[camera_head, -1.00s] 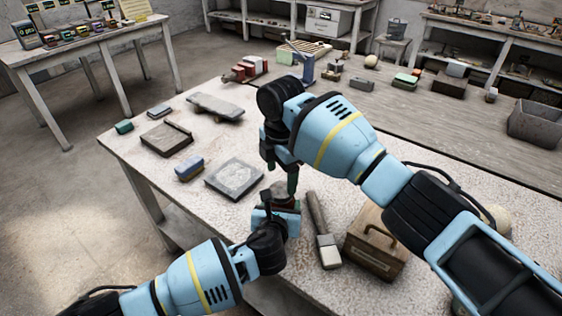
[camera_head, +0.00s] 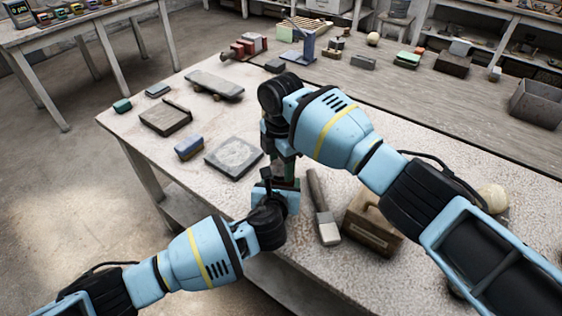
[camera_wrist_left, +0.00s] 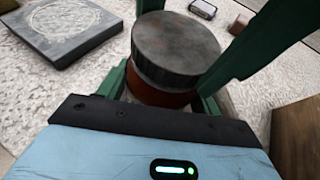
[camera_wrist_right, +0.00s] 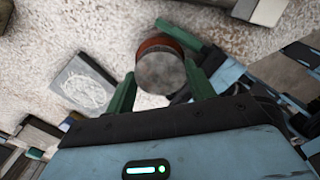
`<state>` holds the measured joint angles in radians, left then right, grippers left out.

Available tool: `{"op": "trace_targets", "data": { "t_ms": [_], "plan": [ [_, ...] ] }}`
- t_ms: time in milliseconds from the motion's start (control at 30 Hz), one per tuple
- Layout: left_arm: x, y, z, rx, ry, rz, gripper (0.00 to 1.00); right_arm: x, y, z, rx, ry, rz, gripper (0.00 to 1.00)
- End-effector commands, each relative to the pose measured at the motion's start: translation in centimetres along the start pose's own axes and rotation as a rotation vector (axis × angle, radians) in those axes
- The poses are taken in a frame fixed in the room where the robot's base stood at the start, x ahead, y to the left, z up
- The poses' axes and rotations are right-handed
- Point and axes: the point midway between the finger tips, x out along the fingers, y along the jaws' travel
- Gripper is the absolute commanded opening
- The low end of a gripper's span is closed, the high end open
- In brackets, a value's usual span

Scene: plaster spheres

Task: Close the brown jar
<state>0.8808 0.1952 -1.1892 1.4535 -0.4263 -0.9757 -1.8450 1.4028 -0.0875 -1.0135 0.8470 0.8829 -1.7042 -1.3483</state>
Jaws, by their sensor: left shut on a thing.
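The brown jar (camera_wrist_left: 150,92) stands upright in the left wrist view, with its dark grey lid (camera_wrist_left: 178,48) on top. My left gripper (camera_wrist_left: 162,92) is shut on the jar's body from the side. My right gripper (camera_wrist_right: 160,78) comes from above, with its green fingers apart on either side of the lid (camera_wrist_right: 160,72). A brown rim of the jar shows past the lid in the right wrist view. In the head view, my left gripper (camera_head: 284,190) and right gripper (camera_head: 288,172) meet and mostly hide the jar. Whether the lid sits fully down is unclear.
A brush (camera_head: 322,208) and a wooden box (camera_head: 373,228) with a handle lie just right of the grippers. A grey square slab (camera_head: 234,156), a blue block (camera_head: 189,148) and a brown tray (camera_head: 165,118) lie to the left. The table (camera_head: 140,132) has its front edge near my left arm.

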Motion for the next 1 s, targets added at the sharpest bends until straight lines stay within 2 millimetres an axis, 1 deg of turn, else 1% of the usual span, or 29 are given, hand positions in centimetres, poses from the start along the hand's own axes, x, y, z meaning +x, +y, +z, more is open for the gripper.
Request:
{"op": "trace_targets", "data": {
  "t_ms": [33, 67, 167, 267, 367, 1000],
  "plan": [
    [0.01, 0.01, -0.07, 0.001, 0.001, 0.000, 0.01, 0.00, 0.00, -0.02, 0.000, 0.000, 0.000, 0.30],
    [0.01, 0.01, -0.07, 0.001, 0.001, 0.000, 0.01, -0.01, 0.00, -0.02, 0.000, 0.000, 0.000, 0.27],
    [0.01, 0.01, -0.07, 0.001, 0.001, 0.000, 0.01, 0.00, 0.00, -0.03, 0.013, 0.001, 0.000, 0.27],
    [0.01, 0.02, -0.07, 0.001, 0.001, 0.000, 0.01, 0.02, 0.00, -0.09, 0.091, 0.002, 0.000, 0.27],
    [0.01, 0.02, -0.07, 0.000, 0.001, 0.000, 0.01, 0.02, 0.01, -0.13, 0.242, 0.003, 0.000, 0.27],
    [0.01, 0.02, -0.07, 0.000, 0.001, 0.001, 0.01, 0.06, 0.02, -0.16, 1.409, 0.004, -0.002, 0.27]
  ]
}}
